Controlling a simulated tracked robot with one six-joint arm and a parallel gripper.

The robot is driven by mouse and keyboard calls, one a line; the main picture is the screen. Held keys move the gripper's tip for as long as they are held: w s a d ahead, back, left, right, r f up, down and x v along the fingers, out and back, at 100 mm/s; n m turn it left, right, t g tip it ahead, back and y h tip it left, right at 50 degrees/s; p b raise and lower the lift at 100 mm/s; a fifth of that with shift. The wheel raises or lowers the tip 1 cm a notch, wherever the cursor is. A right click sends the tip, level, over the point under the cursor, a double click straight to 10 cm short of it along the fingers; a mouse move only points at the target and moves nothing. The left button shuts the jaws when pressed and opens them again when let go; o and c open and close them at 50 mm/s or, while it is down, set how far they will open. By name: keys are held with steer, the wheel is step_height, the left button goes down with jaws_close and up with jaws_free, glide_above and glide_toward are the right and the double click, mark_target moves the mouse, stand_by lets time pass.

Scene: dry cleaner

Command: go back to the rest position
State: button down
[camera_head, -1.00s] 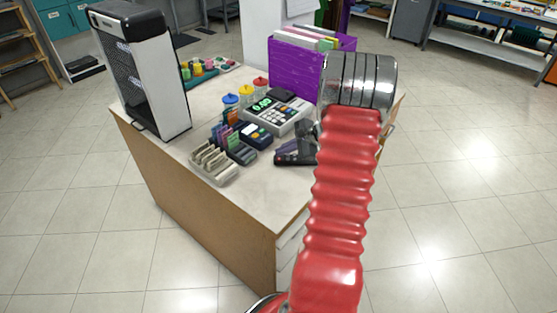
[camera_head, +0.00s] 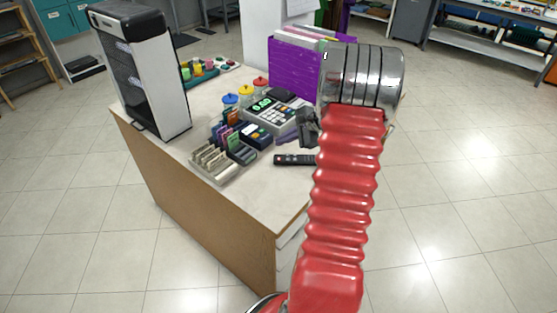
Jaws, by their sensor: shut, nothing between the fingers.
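My red ribbed arm rises from the bottom of the view to a shiny metal wrist at the upper right of the counter. My gripper (camera_head: 307,128) is a dark shape left of the wrist, above the counter's right part. It is shut and empty, and the arm and wrist hide part of it. A black remote control (camera_head: 294,159) lies on the counter just below the gripper in the picture, apart from it.
The counter (camera_head: 262,197) holds a cash register (camera_head: 275,114), a card terminal (camera_head: 256,136), a beige slotted rack (camera_head: 213,164), a purple file box (camera_head: 292,70) and a tall black-and-white unit (camera_head: 142,72). Open tiled floor (camera_head: 450,200) lies to the right.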

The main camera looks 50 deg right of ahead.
stand_by(0.8)
steer(key=s+a+f+n, duration=0.1)
steer(key=s+a+f+g, duration=0.1)
steer(key=s, duration=0.1)
steer(key=s+a+f+n+g, duration=0.1)
steer(key=shift+s+a+n+y, duration=0.2)
steer(key=shift+a+n+y, duration=0.1)
steer(key=shift+y, duration=0.1)
steer(key=s+a+r+n+h, duration=0.1)
steer(key=s+a+r+n, duration=0.4)
steer(key=a, duration=0.8)
steer(key=s+a+r+n+h, duration=0.1)
steer(key=s+a+r+n, duration=0.4)
steer(key=a+r+n, duration=0.4)
steer(key=s+a+r+n+g+h, duration=0.1)
steer(key=s+a+r+n, duration=0.4)
steer(key=a, duration=1.2)
step_height(320, 180, up, 2)
steer(key=shift+a+r+n, duration=0.1)
steer(key=shift+a+n, duration=0.2)
steer(key=shift+n, duration=0.8)
